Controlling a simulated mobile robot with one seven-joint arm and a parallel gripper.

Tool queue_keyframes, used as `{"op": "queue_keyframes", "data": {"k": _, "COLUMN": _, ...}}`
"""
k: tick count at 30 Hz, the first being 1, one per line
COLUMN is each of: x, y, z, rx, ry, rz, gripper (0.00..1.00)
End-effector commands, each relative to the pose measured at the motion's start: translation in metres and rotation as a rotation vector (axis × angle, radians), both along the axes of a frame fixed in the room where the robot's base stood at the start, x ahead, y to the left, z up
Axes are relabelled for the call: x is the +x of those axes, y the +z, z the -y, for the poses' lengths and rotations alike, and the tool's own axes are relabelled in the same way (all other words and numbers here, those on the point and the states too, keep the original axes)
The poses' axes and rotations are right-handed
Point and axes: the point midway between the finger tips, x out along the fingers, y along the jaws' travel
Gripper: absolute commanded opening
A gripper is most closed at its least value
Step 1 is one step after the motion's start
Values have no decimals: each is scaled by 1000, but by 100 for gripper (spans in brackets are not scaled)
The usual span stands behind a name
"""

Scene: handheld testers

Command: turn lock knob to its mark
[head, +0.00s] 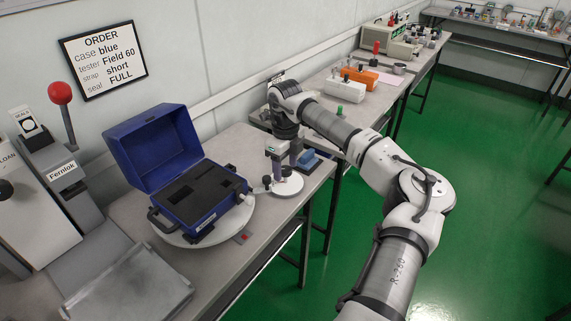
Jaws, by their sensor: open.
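An open blue case (188,203) with dark foam inside sits on a round white turntable (165,238). A small white knob (249,199) shows at the turntable's right edge, beside the case; I cannot tell whether it is the lock knob, and no mark on it is readable. My gripper (285,148) points down, open, over a small stand with a round white base (287,186). Its fingertips are small and hard to separate from the stand, so contact is unclear. The gripper is to the right of the turntable.
A blue block (309,159) lies on a dark pad right of the stand. A lever press with a red ball (60,93) and a metal tray (130,285) are at the left. An order sign (103,60) hangs on the wall. Orange and white devices stand on the farther bench.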

Motion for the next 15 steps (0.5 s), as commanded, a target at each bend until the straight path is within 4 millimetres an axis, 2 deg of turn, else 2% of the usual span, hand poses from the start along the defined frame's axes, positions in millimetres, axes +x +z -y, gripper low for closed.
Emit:
{"op": "queue_keyframes", "data": {"k": 2, "x": 0, "y": 0, "z": 0, "rx": 0, "ry": 0, "rz": 0, "gripper": 53}}
{"op": "queue_keyframes", "data": {"k": 11, "x": 0, "y": 0, "z": 0, "rx": 0, "ry": 0, "rz": 0, "gripper": 14}}
{"op": "queue_keyframes", "data": {"k": 15, "x": 0, "y": 0, "z": 0, "rx": 1, "ry": -3, "rz": -1, "gripper": 11}}
